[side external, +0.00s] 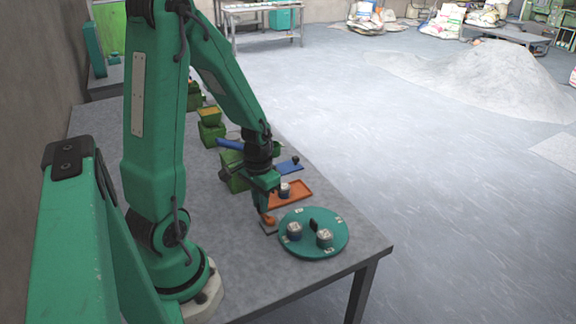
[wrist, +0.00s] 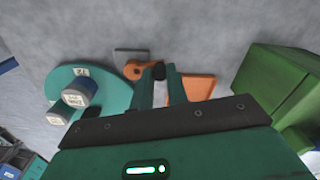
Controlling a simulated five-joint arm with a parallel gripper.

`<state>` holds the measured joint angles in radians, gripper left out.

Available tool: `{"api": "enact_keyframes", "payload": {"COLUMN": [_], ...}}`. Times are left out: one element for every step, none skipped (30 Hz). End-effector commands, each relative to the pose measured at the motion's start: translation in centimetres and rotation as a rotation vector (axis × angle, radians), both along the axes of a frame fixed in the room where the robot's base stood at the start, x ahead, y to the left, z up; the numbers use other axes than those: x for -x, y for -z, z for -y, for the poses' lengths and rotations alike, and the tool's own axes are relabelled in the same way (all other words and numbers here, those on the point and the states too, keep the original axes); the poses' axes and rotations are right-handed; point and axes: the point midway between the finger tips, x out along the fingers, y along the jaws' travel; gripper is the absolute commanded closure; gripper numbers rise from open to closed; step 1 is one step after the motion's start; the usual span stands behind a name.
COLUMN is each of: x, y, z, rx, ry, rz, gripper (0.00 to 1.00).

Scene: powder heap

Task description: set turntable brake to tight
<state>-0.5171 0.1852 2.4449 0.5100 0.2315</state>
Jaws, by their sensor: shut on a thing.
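The turntable (side external: 313,246) is a round green disc near the front of the table; it shows at the left in the wrist view (wrist: 95,73). Two lidded jars (side external: 294,231) (side external: 324,238) stand on it. The brake is an orange lever (wrist: 134,70) on a small grey plate (wrist: 124,53), just left of the turntable in the side view. My gripper (wrist: 160,74) is shut on the lever's dark knob (wrist: 158,70). In the side view my gripper (side external: 266,210) comes down over the lever and hides part of it. I cannot read any brake marks.
An orange tray (side external: 300,194) with one jar (side external: 284,190) lies behind the turntable. A blue plate (side external: 289,168) with a dark knob and green blocks (side external: 211,134) stand farther back. The table's right edge is close to the turntable.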

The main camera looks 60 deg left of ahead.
Motion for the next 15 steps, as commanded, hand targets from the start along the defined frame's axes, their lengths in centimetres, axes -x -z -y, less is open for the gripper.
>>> {"api": "enact_keyframes", "payload": {"x": [-0.20,-0.25,-0.31,-0.35,-0.39,-0.42,-0.44,-0.48,-0.49,-0.50,-0.51,-0.51,-0.52,-0.52,-0.52], "y": [-0.03,-0.03,-0.03,-0.03,-0.04,-0.04,-0.04,-0.04,-0.04,-0.04,-0.04,-0.04,-0.04,-0.04,-0.04], "z": [-0.07,-0.08,-0.09,-0.10,-0.10,-0.11,-0.12,-0.12,-0.12,-0.13,-0.13,-0.13,-0.13,-0.13,-0.13], "rx": [-0.002,-0.002,-0.002,-0.002,-0.002,-0.002,-0.002,-0.001,-0.001,0.000,0.000,0.000,0.000,0.000,0.000], "ry": [0.025,0.041,0.059,0.071,0.081,0.094,0.102,0.108,0.115,0.119,0.123,0.126,0.128,0.129,0.129], "rz": [0.003,0.002,0.002,0.002,0.002,0.002,0.002,0.002,0.002,0.001,0.001,0.001,0.001,0.001,0.001], "gripper": [1.00,1.00,1.00,1.00,1.00,1.00,1.00,1.00,1.00,1.00,1.00,1.00,1.00,1.00,1.00]}}
